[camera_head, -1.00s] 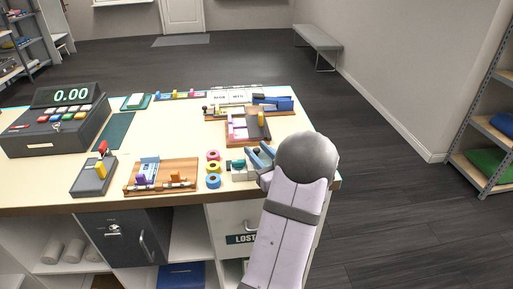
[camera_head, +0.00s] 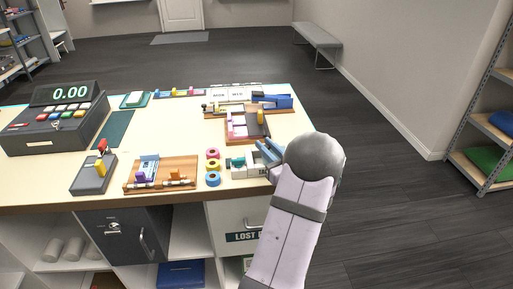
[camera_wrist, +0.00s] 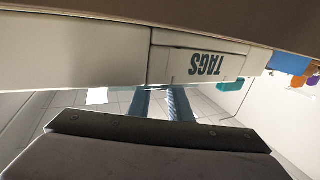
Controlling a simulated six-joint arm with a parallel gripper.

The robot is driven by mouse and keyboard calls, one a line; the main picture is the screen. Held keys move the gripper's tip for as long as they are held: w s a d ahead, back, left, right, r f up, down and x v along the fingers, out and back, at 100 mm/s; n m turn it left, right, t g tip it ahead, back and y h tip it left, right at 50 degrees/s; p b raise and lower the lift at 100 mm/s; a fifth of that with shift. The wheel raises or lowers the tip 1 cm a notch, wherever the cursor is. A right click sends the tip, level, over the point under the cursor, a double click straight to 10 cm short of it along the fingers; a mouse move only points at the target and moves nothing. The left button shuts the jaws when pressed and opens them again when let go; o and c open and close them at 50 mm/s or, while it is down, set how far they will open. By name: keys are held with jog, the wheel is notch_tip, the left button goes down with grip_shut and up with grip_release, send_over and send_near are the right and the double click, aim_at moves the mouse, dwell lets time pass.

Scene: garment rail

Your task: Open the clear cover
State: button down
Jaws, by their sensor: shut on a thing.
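My gripper (camera_head: 267,151) is at the right end of the counter, with its blue fingers at a small pale box (camera_head: 243,168) with teal contents. In the wrist view its two blue fingers (camera_wrist: 162,95) are close together at a thin, pale see-through edge just below a light panel marked TAGS (camera_wrist: 205,64). I take this edge to be the clear cover; it is so thin and clear that its outline and angle are hard to tell. The fingers are shut on it. My arm and wrist hide the box's right side in the head view.
Three tape rolls (camera_head: 213,167) stand left of the box, and a wooden board (camera_head: 160,175) lies beyond them. A brown tray (camera_head: 247,126) with pink and yellow items sits behind. A cash register (camera_head: 58,120) stands at the far left.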

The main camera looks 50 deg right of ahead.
jog(key=s+d, duration=0.4)
jog(key=shift+s+d, duration=0.15)
jog(key=shift+d, duration=0.05)
jog(key=c, duration=1.7)
grip_release()
jog(key=shift+o, duration=0.2)
jog(key=shift+b+v, duration=0.95)
jog(key=shift+v, duration=2.7)
